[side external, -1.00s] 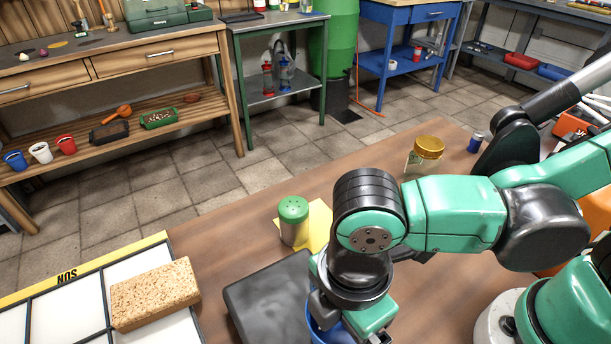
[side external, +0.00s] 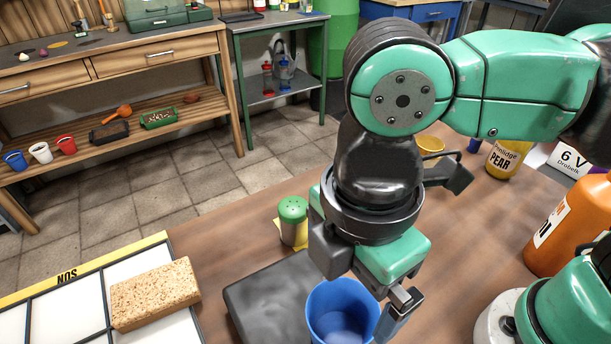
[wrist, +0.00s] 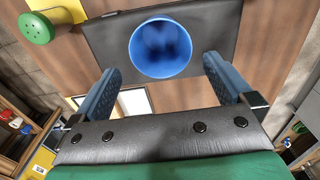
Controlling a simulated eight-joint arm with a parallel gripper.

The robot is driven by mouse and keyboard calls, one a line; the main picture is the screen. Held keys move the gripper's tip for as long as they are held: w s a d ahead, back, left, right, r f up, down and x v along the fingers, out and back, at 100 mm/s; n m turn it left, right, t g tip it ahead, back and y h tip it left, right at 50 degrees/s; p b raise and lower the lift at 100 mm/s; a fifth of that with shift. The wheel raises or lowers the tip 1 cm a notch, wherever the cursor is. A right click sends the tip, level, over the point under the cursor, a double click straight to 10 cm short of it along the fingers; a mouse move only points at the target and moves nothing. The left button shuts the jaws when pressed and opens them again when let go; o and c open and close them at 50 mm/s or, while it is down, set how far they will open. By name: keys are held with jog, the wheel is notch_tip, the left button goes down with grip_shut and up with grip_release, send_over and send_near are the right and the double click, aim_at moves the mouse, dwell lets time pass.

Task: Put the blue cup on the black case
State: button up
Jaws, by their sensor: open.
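The blue cup (side external: 341,312) is upright with its open top facing up. In the wrist view the cup (wrist: 160,48) appears to stand on the black case (wrist: 215,25), inside its near edge. The case (side external: 262,300) lies flat on the brown table, its right part hidden behind the cup and my gripper in the side view. My gripper (wrist: 160,82) is open and empty, above the cup, with its blue-padded fingers apart and clear of the rim. The cup's base is hidden in both views.
A green-lidded shaker (side external: 293,221) stands on a yellow sheet behind the case. A sponge (side external: 156,293) lies on a white tray (side external: 128,268) at left.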

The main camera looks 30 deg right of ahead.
jog(key=w+d+f+m+t, duration=0.1)
jog(key=w+d+m+t, duration=0.2)
jog(key=d+m, duration=0.6)
jog(key=w+d+m+t, duration=0.4)
jog(key=w+d+m, duration=0.3)
jog(key=d+m, duration=0.2)
jog(key=shift+w+d+f, duration=0.35)
jog(key=shift+d, duration=0.7)
